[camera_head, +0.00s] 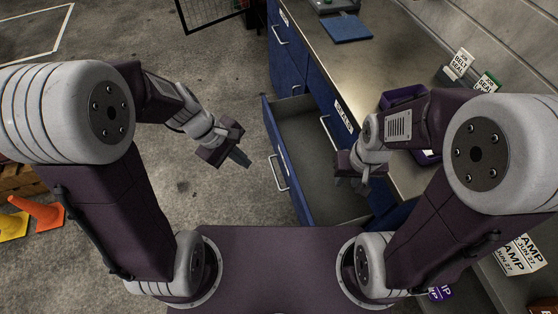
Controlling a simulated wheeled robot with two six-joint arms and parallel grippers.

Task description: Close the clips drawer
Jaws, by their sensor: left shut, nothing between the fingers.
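An open blue drawer (270,125) stands pulled out from the blue cabinet under the counter, to the left of it. Its grey inside looks empty where I can see it. Its front panel faces left and carries a pale bar handle (278,173). I cannot read a label on that front. My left gripper (240,157) is shut and empty, in the air just left of the drawer front and apart from it. My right gripper (355,184) is above the drawer's right part, close to the cabinet; its fingers are too small and dark to judge.
The grey counter (345,65) runs along the right with a blue pad (346,28), a purple bin (403,95) and label cards (461,62). Another drawer handle (329,133) sits on the cabinet face. Floor left of the drawer is clear.

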